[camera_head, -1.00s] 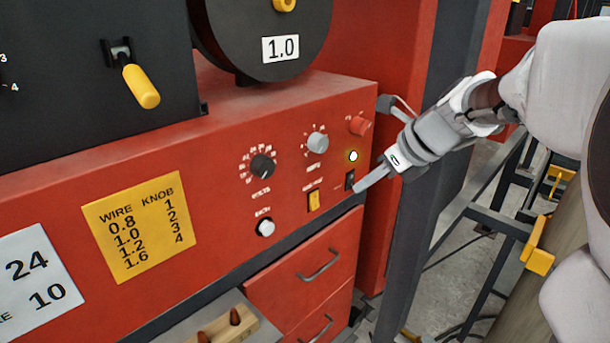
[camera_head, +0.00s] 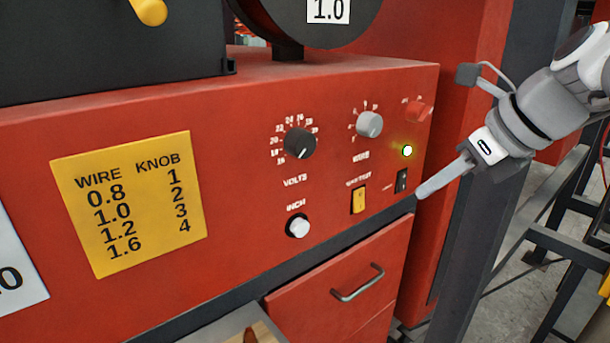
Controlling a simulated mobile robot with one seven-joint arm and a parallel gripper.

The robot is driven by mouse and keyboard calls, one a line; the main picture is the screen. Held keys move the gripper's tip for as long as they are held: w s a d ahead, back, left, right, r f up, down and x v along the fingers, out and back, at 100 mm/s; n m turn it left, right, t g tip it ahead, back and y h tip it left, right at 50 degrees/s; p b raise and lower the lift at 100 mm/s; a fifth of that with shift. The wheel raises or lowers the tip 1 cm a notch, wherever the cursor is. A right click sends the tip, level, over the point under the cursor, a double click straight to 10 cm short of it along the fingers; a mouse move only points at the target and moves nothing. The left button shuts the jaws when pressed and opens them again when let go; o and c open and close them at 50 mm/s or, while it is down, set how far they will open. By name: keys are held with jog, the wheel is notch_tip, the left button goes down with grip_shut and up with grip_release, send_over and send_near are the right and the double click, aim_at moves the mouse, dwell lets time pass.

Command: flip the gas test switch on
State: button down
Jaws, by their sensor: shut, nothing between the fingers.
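The gas test switch is a yellow rocker (camera_head: 358,200) low on the red machine's front panel, under a small label that seems to read GAS TEST. I cannot tell which way it is tipped. My gripper (camera_head: 420,194) is shut and empty. Its fingertips point left and down, to the right of the yellow rocker and just beside a black rocker switch (camera_head: 402,181). The tips look close to the panel's right edge; I cannot tell whether they touch it.
Around the switch are a black VOLTS knob (camera_head: 299,143), a grey knob (camera_head: 369,124), a red knob (camera_head: 418,110), a lit yellow lamp (camera_head: 407,151) and a white INCH button (camera_head: 298,226). A drawer handle (camera_head: 358,282) juts out below. A dark post stands at right.

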aim_at(360, 200)
jog(key=shift+f, duration=0.1)
jog(key=shift+w+a+r+b+x, duration=0.2)
jog(key=shift+w+a+r+x, duration=0.1)
jog(key=shift+x, duration=1.85)
jog(key=shift+w+a+r+b+x, duration=0.2)
jog(key=shift+w+r+x, duration=0.15)
jog(key=shift+x, duration=1.75)
jog(key=shift+w+a+r+b+x, duration=0.2)
jog(key=shift+w+r+x, duration=0.1)
jog(key=shift+x, duration=1.85)
